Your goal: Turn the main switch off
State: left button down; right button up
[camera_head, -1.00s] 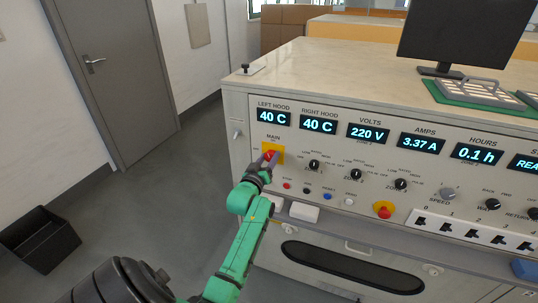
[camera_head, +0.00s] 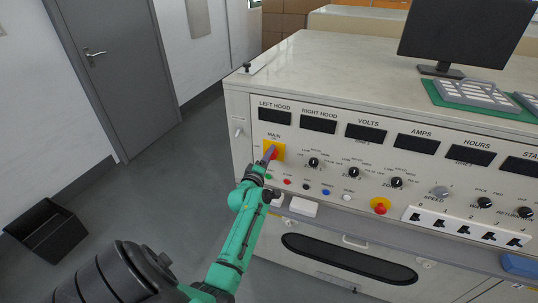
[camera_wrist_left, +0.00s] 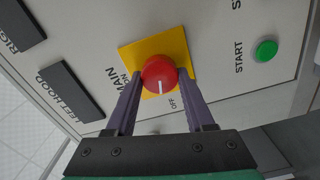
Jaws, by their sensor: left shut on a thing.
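The main switch is a red round knob (camera_wrist_left: 159,74) on a yellow square plate (camera_wrist_left: 127,57), at the panel's left end under the MAIN label. In the left wrist view the knob's white mark points at the word OFF. My left gripper (camera_wrist_left: 160,88) is shut on the knob, one finger on each side. In the head view the gripper (camera_head: 270,156) covers part of the knob and yellow plate (camera_head: 280,147). My right gripper is not in view.
All displays, such as the LEFT HOOD display (camera_head: 275,116), are dark. A green START button (camera_wrist_left: 266,50) sits beside the switch, with rotary knobs, a red stop button (camera_head: 380,205) and rocker switches further right. A monitor (camera_head: 466,30) stands on the cabinet top. Open floor lies left.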

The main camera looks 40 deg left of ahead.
pick_arm(q)
jog(key=shift+f+n, duration=0.1)
jog(key=shift+n, duration=1.2)
jog(key=shift+c, duration=1.3)
grip_release()
jog(key=b+v, duration=0.1)
jog(key=v, duration=1.3)
jog(key=shift+s, duration=0.25)
jog(key=shift+d, duration=0.15)
